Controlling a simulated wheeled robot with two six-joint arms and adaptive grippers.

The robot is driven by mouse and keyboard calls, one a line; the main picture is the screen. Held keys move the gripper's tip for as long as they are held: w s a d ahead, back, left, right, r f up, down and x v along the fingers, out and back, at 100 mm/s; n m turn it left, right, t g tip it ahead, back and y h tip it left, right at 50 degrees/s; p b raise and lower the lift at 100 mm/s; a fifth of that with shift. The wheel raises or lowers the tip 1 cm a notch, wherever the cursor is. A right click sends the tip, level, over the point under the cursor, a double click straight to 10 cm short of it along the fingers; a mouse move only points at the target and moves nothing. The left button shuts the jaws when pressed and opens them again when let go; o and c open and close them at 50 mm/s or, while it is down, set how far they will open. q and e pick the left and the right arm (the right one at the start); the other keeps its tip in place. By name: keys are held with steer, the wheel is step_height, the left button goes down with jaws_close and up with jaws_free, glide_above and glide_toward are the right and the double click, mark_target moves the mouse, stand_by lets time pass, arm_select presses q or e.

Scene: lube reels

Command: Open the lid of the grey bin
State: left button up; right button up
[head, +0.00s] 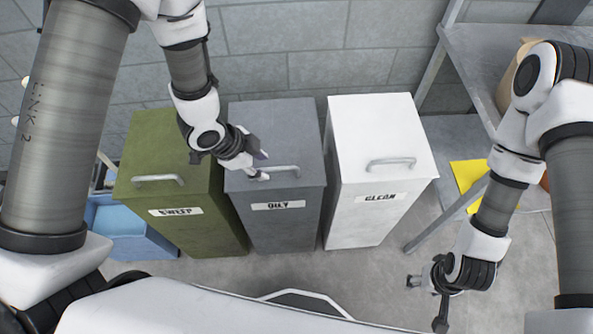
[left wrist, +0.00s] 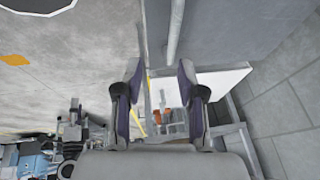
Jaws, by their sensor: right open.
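The grey bin (head: 280,215), labelled OILY, stands between two other bins. Its lid (head: 268,125) is down, with a bar handle (head: 283,169) near the front edge. My left gripper (head: 262,167) is open at the left part of this handle, one finger on the far side and one on the near side. In the left wrist view, the fingers (left wrist: 160,82) are apart and the handle bar (left wrist: 175,30) runs beyond and between their tips; contact cannot be told. My right gripper (head: 426,303) is open and empty, low at the right above the floor.
A green bin (head: 150,207) labelled SWEEP is close on the left, a white bin (head: 362,215) labelled CLEAN on the right. A blue container (head: 130,235) sits far left. A grey metal table (head: 475,60) stands at the right. The floor in front is clear.

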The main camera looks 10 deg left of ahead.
mark_target(275, 168)
arm_select(q)
steer(key=w+f, duration=0.1)
steer(key=w+d+f, duration=0.1)
steer(key=f, duration=0.1)
steer(key=w+d+f, duration=0.1)
steer(key=f, duration=0.1)
steer(key=shift+w+f+p, duration=0.1)
steer(key=shift+f+p, duration=0.15)
steer(key=shift+p, duration=0.05)
steer(key=shift+a+f, duration=0.15)
steer(key=shift+f, duration=0.15)
jaws_close()
